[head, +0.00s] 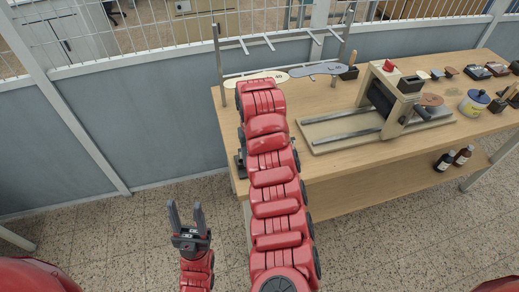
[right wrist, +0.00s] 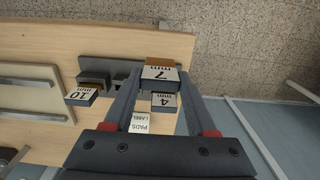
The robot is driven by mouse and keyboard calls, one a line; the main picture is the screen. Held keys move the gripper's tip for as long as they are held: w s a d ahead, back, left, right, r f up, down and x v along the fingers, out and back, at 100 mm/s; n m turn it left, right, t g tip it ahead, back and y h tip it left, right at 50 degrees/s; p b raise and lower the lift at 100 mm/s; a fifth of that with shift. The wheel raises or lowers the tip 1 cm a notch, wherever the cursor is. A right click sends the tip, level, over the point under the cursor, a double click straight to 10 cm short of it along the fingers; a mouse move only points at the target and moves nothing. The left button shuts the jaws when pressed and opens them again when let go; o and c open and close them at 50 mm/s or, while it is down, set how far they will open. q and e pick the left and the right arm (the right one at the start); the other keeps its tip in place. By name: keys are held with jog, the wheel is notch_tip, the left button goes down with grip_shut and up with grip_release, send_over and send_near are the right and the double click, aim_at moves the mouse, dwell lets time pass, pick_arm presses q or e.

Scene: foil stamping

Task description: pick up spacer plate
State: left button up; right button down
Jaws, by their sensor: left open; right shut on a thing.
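In the right wrist view, a block-like spacer plate marked 7 mm (right wrist: 160,76) sits between the fingertips of my right gripper (right wrist: 157,88), which is shut on it. A spacer plate marked 4 mm (right wrist: 164,103) shows just below it in the picture, between the fingers. A spacer plate marked 10 mm (right wrist: 82,96) lies to the left, outside the fingers. In the head view my right arm reaches over the table's left end and hides its gripper and the spacer plates. My left gripper (head: 188,222) is open and empty, low in front of the table.
The wooden table (head: 345,192) carries a stamping press (head: 392,95) with rails, right of my right arm. A metal rack (head: 285,42) stands at the back left. A white and blue jar (head: 474,104) is at the right. Bottles (head: 445,161) stand on the lower shelf.

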jog(key=s+a+p, duration=0.2)
jog(key=s+p, duration=0.4)
jog(key=p, duration=0.1)
jog(key=shift+a+r, duration=0.2)
jog(key=shift+r, duration=0.1)
jog(key=shift+r, duration=0.1)
notch_tip(320, 180, up, 5)
jog(key=p, duration=0.5)
dwell(0.6)
